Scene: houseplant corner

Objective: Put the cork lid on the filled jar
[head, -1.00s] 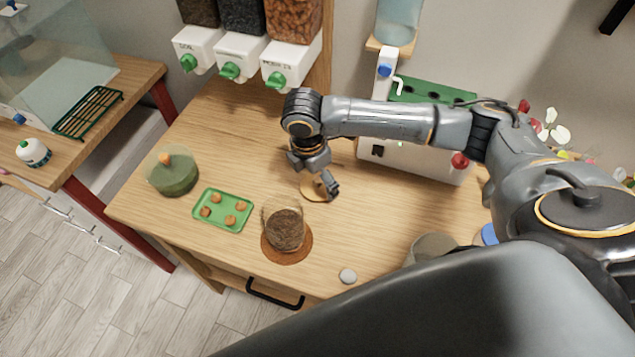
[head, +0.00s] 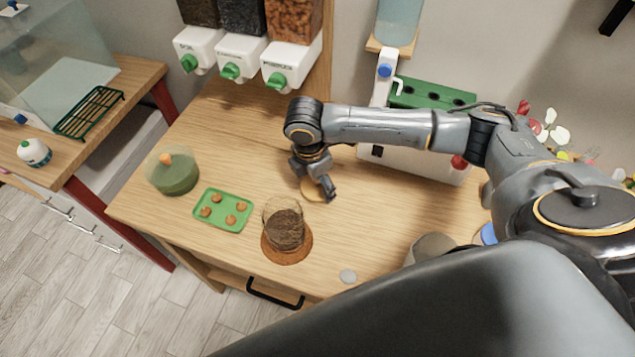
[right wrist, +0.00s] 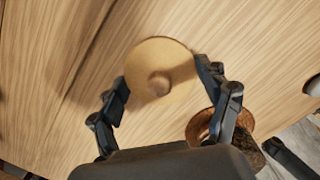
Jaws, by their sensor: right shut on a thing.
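The cork lid (head: 312,193) is a round tan disc with a small knob, by the middle of the wooden table. It also shows in the right wrist view (right wrist: 160,60), between the two fingers. My right gripper (head: 321,186) is shut on the cork lid, with a finger on each side of it (right wrist: 163,80). I cannot tell whether the lid touches the table. The filled jar (head: 284,228) is clear, open at the top and holds dark brown matter. It stands upright on a round brown mat (head: 295,257), left of and nearer than the gripper. My left gripper is out of view.
A green tray (head: 222,225) with several small brown pieces lies left of the jar. A pale pebble (head: 348,276) lies near the front edge. Dispensers (head: 290,65) stand at the back. The table between lid and jar is clear.

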